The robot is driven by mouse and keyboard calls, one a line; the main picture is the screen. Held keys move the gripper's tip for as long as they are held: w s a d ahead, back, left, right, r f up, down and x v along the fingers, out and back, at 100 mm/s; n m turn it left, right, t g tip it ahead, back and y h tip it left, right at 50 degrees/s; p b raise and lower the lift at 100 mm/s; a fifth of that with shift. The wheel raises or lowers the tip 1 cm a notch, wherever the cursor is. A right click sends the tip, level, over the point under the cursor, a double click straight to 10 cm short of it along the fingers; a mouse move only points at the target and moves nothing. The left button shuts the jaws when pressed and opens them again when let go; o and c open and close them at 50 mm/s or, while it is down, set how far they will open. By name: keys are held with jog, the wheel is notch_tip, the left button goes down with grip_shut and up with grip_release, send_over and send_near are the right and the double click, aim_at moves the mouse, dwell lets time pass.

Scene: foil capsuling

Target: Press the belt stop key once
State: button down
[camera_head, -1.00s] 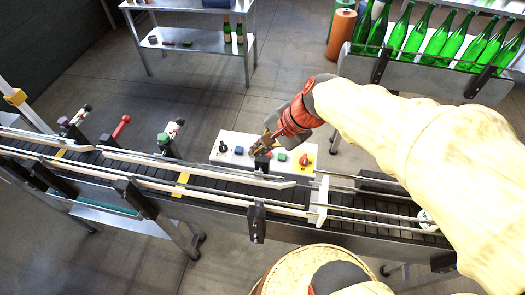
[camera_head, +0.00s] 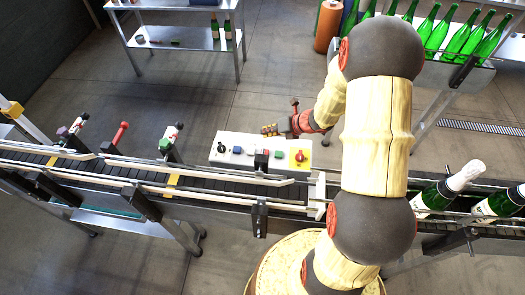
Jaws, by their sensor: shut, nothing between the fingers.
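The white control panel (camera_head: 230,160) stands at the far side of the conveyor belt. It carries a black knob (camera_head: 222,147), a blue key (camera_head: 237,150), a small green key (camera_head: 279,154) and a red knob on a yellow plate (camera_head: 300,156). A dark block (camera_head: 261,161) at its front edge partly covers the middle of the panel. I cannot read any labels, so I cannot tell which is the belt stop key.
The conveyor (camera_head: 105,167) with its guide rails crosses the view in front of the panel. Dark bottles with white tops (camera_head: 437,194) stand on the belt at right. Green bottles (camera_head: 455,38) stand in a rack at back right. A metal table (camera_head: 180,40) is behind.

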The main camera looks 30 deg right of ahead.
aim_at(266, 151)
jog(key=shift+f, duration=0.1)
dwell(0.3)
notch_tip(266, 151, down, 9)
jog(key=b, duration=0.7)
jog(key=shift+b, duration=0.35)
dwell(1.0)
jog(key=shift+f, duration=0.25)
jog(key=shift+f+b, duration=0.55)
jog(key=shift+b, duration=0.05)
dwell(0.7)
jog(key=shift+r, duration=0.1)
jog(key=shift+r+p, duration=0.95)
